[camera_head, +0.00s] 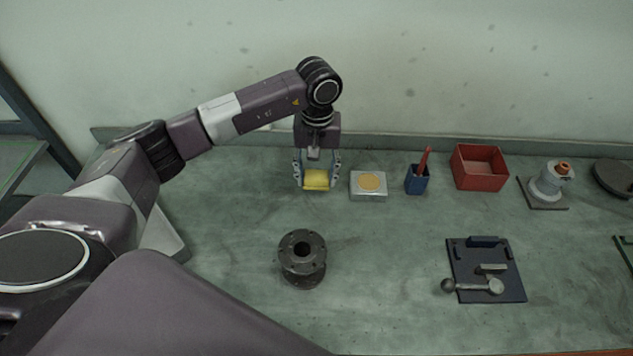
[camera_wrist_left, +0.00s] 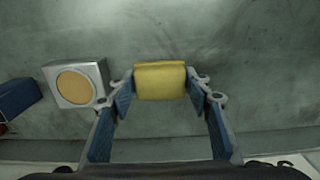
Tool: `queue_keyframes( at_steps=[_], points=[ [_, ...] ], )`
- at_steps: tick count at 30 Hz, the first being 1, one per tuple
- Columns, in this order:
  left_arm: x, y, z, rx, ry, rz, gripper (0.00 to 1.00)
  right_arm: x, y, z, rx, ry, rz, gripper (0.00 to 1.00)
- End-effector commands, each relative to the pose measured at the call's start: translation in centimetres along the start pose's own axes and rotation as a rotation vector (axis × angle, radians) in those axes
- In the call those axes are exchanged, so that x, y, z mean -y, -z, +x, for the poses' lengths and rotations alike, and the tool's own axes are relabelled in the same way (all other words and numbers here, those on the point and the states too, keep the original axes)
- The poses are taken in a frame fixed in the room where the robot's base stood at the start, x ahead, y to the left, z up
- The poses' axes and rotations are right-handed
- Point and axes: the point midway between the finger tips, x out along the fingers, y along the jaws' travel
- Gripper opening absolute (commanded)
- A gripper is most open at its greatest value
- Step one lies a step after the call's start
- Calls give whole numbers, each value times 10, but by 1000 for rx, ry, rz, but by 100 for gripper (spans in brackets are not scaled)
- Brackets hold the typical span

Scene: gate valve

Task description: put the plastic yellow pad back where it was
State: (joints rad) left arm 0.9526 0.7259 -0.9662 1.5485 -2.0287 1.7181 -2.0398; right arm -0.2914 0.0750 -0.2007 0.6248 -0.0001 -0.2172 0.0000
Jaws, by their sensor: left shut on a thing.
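The yellow pad (camera_head: 316,180) is between the fingers of my left gripper (camera_head: 318,179), near the back of the bench. My left gripper is shut on it, with one finger on each side. In the left wrist view the yellow pad (camera_wrist_left: 160,81) sits between the fingertips of the left gripper (camera_wrist_left: 160,84). Whether its underside touches the bench is unclear. A silver block with a round tan disc (camera_head: 368,186) stands just right of the pad, apart from it; it also shows in the left wrist view (camera_wrist_left: 93,97). My right gripper does not show.
A dark flanged pipe piece (camera_head: 302,266) stands in front of the gripper. A blue holder (camera_head: 416,184), a red bin (camera_head: 479,171) and a valve part (camera_head: 550,180) line the back right. A dark fixture plate (camera_head: 485,292) lies front right. The bench middle is clear.

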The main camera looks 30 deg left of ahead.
Motion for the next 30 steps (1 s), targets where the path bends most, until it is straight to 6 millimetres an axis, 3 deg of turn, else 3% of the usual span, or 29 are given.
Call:
queue_keyframes(
  at_steps=[8, 19, 20, 24, 30],
  points=[
    [0, -1, 36, 3, 1, 0, 23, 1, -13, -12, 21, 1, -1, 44],
    [0, 0, 42, 0, 1, 1, 23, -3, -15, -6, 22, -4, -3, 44],
    [0, 0, 41, 0, 1, 1, 47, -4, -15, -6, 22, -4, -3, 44],
    [0, 0, 40, 1, 1, 1, 62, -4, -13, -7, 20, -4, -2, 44],
    [0, 0, 40, 1, 1, 1, 63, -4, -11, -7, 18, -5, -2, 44]
  ],
)
